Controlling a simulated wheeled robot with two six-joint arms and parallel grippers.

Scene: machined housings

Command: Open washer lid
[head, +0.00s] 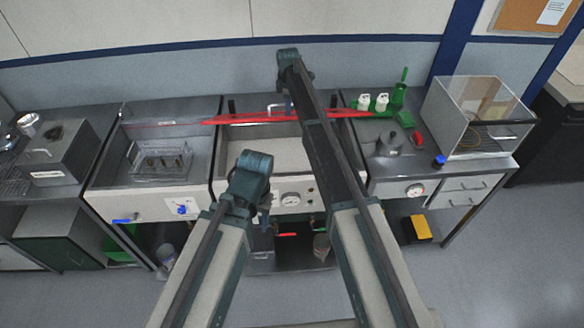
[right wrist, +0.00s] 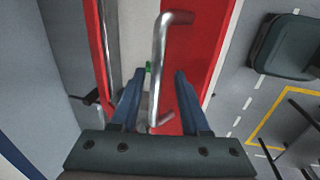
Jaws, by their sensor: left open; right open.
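The washer (head: 291,199) is the middle unit in the head view, with a gauge on its front and its pale basin (head: 240,150) showing. The red lid (head: 235,119) appears as a thin strip at the basin's back, seen nearly edge-on, so it looks raised. Its metal handle (right wrist: 160,65) passes between the open fingers of my right gripper (right wrist: 157,85), with gaps visible at the sides. In the head view the right arm reaches over the basin and hides part of the lid. My left gripper (head: 263,206) hangs in front of the washer; its fingers are mostly hidden.
Left of the washer, a basin holds a clear rack (head: 160,162) of parts. On the right counter are a green tray (head: 376,105) with white bottles, a blue-capped item (head: 439,161) and a transparent box (head: 478,112). A wall stands behind the bench.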

